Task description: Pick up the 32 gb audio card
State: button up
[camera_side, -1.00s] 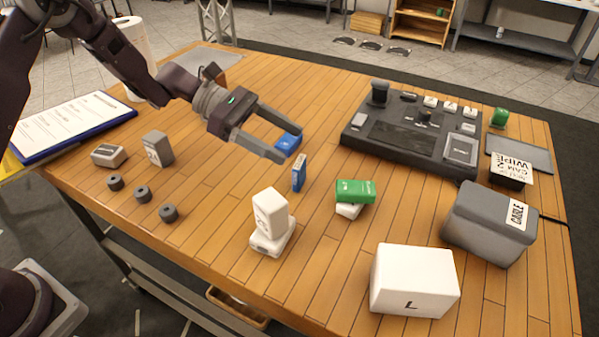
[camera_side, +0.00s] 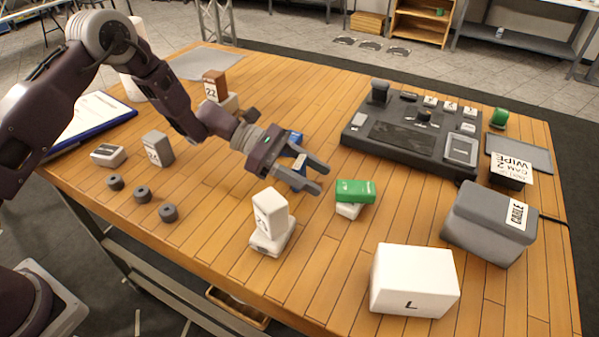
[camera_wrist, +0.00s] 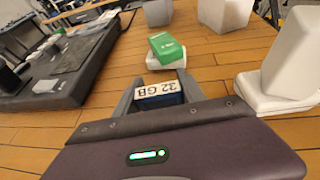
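The 32 GB card is a small upright blue block with a white label that reads "32 GB", upside down in the wrist view (camera_wrist: 160,92). In the side view its pale label and a little blue (camera_side: 300,162) show between my fingers. My gripper (camera_side: 318,179) is low over the table, with one finger on each side of the card. In the wrist view the fingers (camera_wrist: 158,88) look spread around it; whether they touch it is unclear. Another blue item (camera_side: 294,139) is just behind my gripper, partly hidden.
A green block on a white one (camera_side: 355,191) lies right of my gripper. Stacked white blocks (camera_side: 271,215) stand in front. A black control console (camera_side: 412,135) is behind to the right. A brown block labelled 22 (camera_side: 215,85) stands behind my arm. Bare wood lies between.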

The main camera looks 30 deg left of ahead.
jog(key=c, duration=0.8)
jog(key=shift+o, duration=0.2)
jog(key=shift+r, duration=0.15)
